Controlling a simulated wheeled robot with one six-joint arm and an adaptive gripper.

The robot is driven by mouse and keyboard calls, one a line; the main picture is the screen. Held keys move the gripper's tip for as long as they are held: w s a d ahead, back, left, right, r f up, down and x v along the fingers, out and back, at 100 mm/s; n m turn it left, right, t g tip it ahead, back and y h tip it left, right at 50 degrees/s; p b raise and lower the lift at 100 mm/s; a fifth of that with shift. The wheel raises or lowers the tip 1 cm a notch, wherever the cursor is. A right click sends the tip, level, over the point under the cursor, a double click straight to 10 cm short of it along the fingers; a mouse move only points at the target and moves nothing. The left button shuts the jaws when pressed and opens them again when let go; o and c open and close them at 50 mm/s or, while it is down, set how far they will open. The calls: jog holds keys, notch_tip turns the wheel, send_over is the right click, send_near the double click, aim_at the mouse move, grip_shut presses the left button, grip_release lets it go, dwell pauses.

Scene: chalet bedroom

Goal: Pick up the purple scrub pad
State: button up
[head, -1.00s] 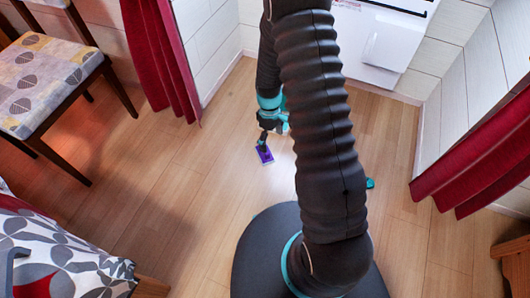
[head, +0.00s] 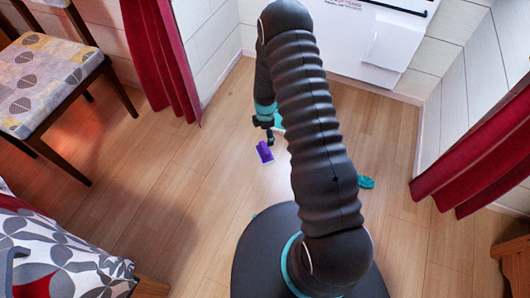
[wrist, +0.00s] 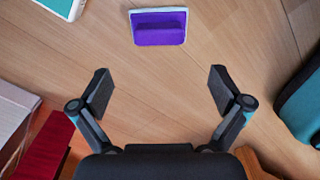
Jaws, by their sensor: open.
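The purple scrub pad (head: 265,152) lies on the wooden floor in the head view, just beside and below my gripper (head: 270,136). In the wrist view the purple scrub pad (wrist: 159,27) is at the top middle, with a raised purple grip on a pale-edged base. My gripper (wrist: 162,88) is open and empty there, its two fingers wide apart. The pad is beyond the fingertips, roughly centred between them, and not touched by them.
A patterned chair (head: 50,85) stands at the left, with red curtains (head: 160,55) on both sides. A teal object (head: 366,182) lies on the floor right of my arm.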

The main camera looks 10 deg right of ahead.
aim_at(265, 147)
notch_tip(265, 147, down, 12)
jog(key=shift+r, duration=0.2)
jog(key=c, duration=1.1)
jog(key=shift+w+r, duration=0.1)
jog(key=shift+r, duration=0.4)
jog(key=r, duration=0.3)
jog(key=shift+s+d+r, duration=0.2)
jog(key=shift+d+r, duration=0.05)
jog(key=shift+r, duration=0.1)
jog(key=s+d+r, duration=0.2)
jog(key=d, duration=0.1)
jog(key=s+d+r, duration=0.1)
jog(key=d+r, duration=0.1)
jog(key=d, duration=0.1)
jog(key=s+d+r, duration=0.2)
jog(key=d, duration=0.1)
jog(key=shift+s+d+r, duration=0.2)
jog(key=shift+s, duration=0.15)
